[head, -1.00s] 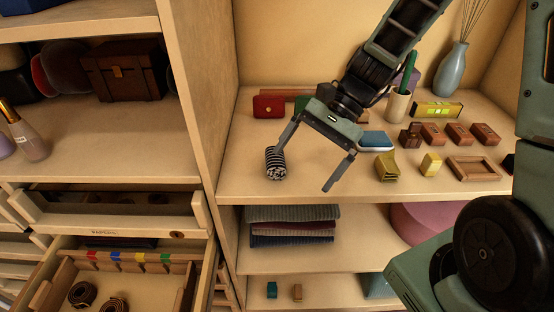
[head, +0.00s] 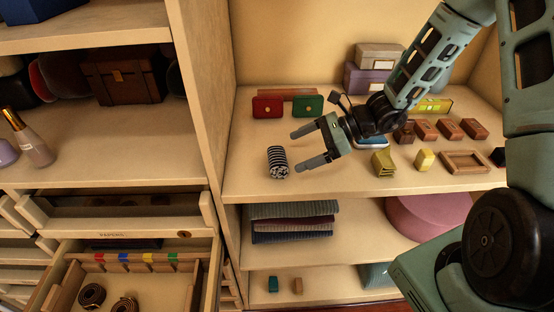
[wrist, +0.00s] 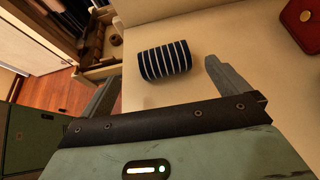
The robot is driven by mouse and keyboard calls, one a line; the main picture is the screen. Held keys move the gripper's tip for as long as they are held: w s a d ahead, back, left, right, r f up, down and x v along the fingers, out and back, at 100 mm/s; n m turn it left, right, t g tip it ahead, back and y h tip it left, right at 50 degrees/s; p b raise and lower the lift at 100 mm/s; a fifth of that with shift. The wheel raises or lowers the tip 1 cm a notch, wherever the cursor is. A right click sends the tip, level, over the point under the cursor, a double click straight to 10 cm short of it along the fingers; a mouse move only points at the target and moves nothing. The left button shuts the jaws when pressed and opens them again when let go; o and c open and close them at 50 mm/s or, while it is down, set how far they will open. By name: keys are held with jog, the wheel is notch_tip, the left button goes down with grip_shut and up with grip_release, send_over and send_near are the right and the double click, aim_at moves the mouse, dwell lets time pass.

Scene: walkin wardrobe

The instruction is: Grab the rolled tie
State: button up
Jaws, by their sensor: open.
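The rolled tie (head: 277,162), dark with white stripes, lies on the middle shelf near its left front. It also shows in the wrist view (wrist: 165,60), just beyond and between the fingers. My gripper (head: 304,148) is open and empty. It is low over the shelf, to the right of the tie, with its fingers pointing left toward it. In the wrist view my gripper (wrist: 160,85) has a finger on each side, and the tie lies nearer the right finger. I see no contact with the tie.
A red box (head: 268,106) and a green box (head: 308,104) stand behind on the shelf (head: 330,183). An olive item (head: 383,163), a yellow block (head: 424,160) and a wooden tray (head: 465,163) sit to the right. An open drawer (head: 150,282) is lower left.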

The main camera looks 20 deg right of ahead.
aim_at(283, 155)
jog(key=x, duration=0.3)
jog(key=p+x, duration=0.1)
jog(key=x, duration=0.3)
jog(key=shift+w+a, duration=0.15)
jog(key=shift+w, duration=0.15)
jog(key=c, duration=1.1)
